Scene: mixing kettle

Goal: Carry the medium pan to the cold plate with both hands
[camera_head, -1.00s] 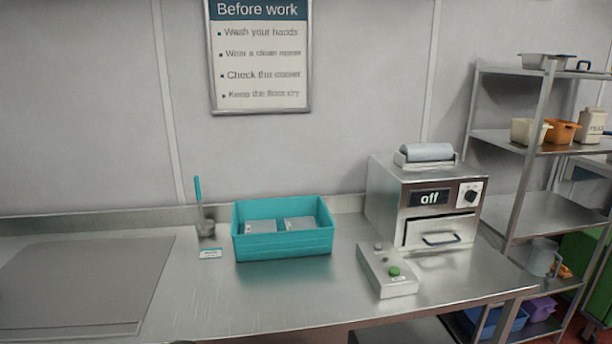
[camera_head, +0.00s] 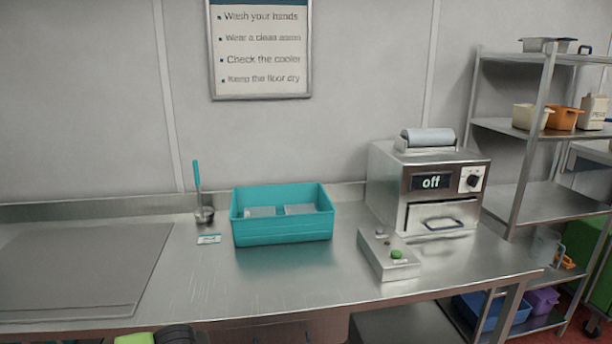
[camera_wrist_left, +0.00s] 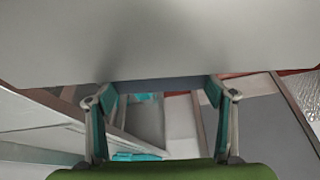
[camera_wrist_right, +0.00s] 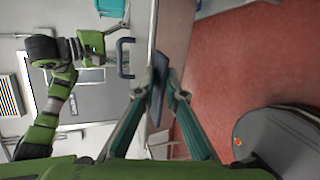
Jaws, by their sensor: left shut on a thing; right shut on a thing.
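The flat dark-grey plate (camera_head: 75,270) on the left of the bench looks like the cold plate; it is bare. The pan is out of the head view. In the left wrist view a large pale-grey metal surface, apparently the pan (camera_wrist_left: 160,40), fills the top. My left gripper (camera_wrist_left: 160,90) is shut on its dark handle bar. In the right wrist view my right gripper (camera_wrist_right: 160,75) is shut on a dark handle piece (camera_wrist_right: 157,108) beside a wall of the pan (camera_wrist_right: 176,35), seen nearly edge-on. The pan's inside is hidden.
A shelf rack (camera_head: 540,200) stands right. Bench front centre is clear.

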